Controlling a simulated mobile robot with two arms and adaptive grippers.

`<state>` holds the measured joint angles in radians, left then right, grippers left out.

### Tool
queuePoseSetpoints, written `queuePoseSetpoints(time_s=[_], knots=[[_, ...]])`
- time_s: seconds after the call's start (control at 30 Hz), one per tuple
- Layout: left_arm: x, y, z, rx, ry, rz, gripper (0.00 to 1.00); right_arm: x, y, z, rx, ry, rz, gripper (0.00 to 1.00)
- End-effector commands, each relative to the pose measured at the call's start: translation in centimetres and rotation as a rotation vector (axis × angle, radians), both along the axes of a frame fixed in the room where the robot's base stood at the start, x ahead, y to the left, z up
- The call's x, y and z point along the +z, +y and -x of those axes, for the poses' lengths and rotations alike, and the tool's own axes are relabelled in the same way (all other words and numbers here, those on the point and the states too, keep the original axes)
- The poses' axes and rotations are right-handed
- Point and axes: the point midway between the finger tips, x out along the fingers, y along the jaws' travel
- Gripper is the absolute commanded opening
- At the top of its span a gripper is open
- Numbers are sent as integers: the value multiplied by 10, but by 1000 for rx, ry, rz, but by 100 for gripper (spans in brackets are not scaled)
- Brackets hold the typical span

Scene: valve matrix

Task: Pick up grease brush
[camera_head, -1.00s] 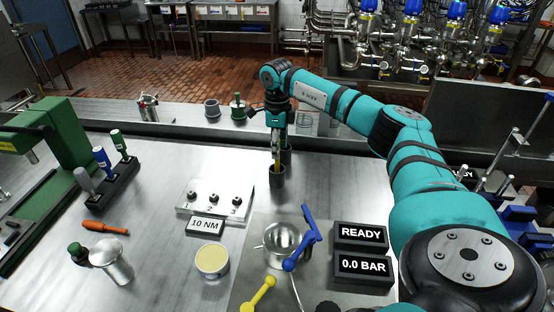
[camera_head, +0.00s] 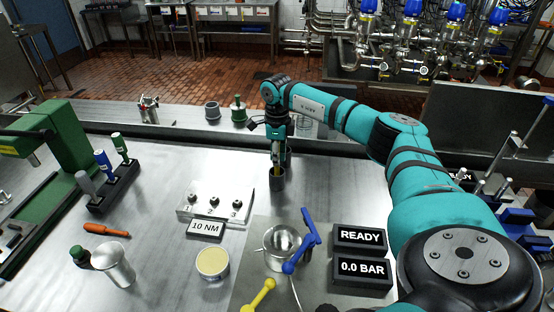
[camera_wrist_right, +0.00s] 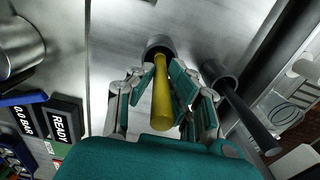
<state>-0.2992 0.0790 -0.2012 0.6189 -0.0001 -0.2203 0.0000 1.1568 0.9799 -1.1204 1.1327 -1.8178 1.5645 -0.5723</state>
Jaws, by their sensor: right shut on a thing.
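The grease brush appears to be the tool with the yellow handle (camera_wrist_right: 160,95). It stands in a dark round cup (camera_wrist_right: 158,45), its lower end hidden inside. My right gripper (camera_wrist_right: 165,90) is shut on the yellow handle, with its teal fingers on both sides. In the head view my right gripper (camera_head: 277,157) points down over the dark cup (camera_head: 277,182), and only a little of the yellow handle shows between the fingers. My left gripper is not in view.
A second dark cup with a dark-handled tool (camera_wrist_right: 250,122) stands close to my right gripper. On the bench are a numbered plate (camera_head: 214,205), a steel cup with a blue lever (camera_head: 309,228), display boxes (camera_head: 360,240), a tin (camera_head: 212,262) and an orange screwdriver (camera_head: 106,229).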

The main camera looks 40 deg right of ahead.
Motion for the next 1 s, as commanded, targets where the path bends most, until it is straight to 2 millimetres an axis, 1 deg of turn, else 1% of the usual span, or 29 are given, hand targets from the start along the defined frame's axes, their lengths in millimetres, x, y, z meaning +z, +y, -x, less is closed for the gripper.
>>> queuePoseSetpoints(time_s=[0.07, 0.17, 0.27, 0.5, 0.63, 0.8, 1.0], knots=[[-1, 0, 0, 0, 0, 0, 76, 1, 0, 0, 0, -1, 0, 0], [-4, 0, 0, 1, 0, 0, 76, 8, 0, -1, 0, -2, 0, 0], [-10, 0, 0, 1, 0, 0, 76, 23, 0, -1, 0, -6, -1, 0], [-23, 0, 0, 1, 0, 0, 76, 72, 0, -1, 0, -6, -1, 0], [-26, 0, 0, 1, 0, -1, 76, 90, 0, -1, 0, -4, 0, 0], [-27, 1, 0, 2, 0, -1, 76, 100, 0, 0, 0, 0, 0, 0], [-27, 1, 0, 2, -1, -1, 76, 101, 0, 0, 0, 0, 0, 0]])
